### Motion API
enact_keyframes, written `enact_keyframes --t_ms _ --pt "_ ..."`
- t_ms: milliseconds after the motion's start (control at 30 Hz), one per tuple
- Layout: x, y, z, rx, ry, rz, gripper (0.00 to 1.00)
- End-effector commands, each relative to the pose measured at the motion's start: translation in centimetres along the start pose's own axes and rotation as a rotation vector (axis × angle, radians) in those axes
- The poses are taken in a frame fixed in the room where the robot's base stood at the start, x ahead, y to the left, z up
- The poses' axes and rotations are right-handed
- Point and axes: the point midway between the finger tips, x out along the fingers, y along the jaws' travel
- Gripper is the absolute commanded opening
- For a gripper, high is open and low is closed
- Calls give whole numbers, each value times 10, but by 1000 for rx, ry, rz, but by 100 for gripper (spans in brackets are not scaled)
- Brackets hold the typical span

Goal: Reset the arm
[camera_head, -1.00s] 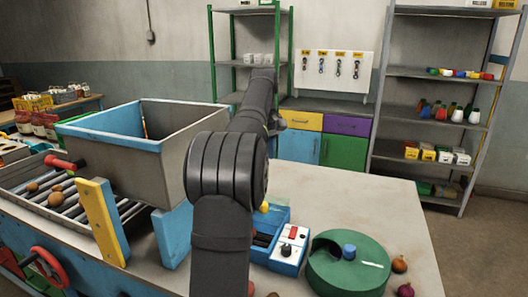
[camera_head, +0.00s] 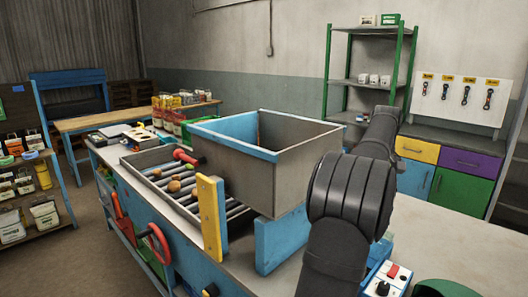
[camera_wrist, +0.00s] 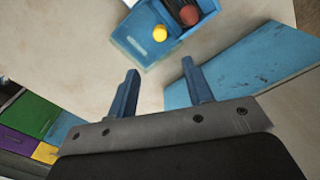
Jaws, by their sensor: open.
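My gripper (camera_wrist: 157,85) shows in the wrist view with its two blue fingers apart and nothing between them. It is above the pale tabletop (camera_wrist: 90,50). Beyond the fingertips are a blue tray (camera_wrist: 137,45) with a yellow ball-shaped knob (camera_wrist: 160,33) and a dark and reddish part. In the head view my dark arm rises at the right of centre and hides the gripper.
A grey hopper (camera_head: 295,165) with a blue rim stands left of my arm, above a roller tray (camera_head: 160,172) holding several brown round items. A yellow post (camera_head: 211,215) stands in front. A control box (camera_head: 385,280) and green drum (camera_head: 445,288) are close right. Open tabletop (camera_head: 450,240) lies beyond.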

Motion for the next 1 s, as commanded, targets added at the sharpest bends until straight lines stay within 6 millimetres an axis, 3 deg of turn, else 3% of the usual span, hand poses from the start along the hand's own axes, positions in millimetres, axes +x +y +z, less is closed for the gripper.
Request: enact_keyframes --t_ms 400,600,800,1000 --pt "86 -1 0 0 -3 -4 47" --pt "116 0 0 0 -2 -2 47" --pt "131 0 0 0 -1 -1 47" --pt "134 0 0 0 -1 -1 47"
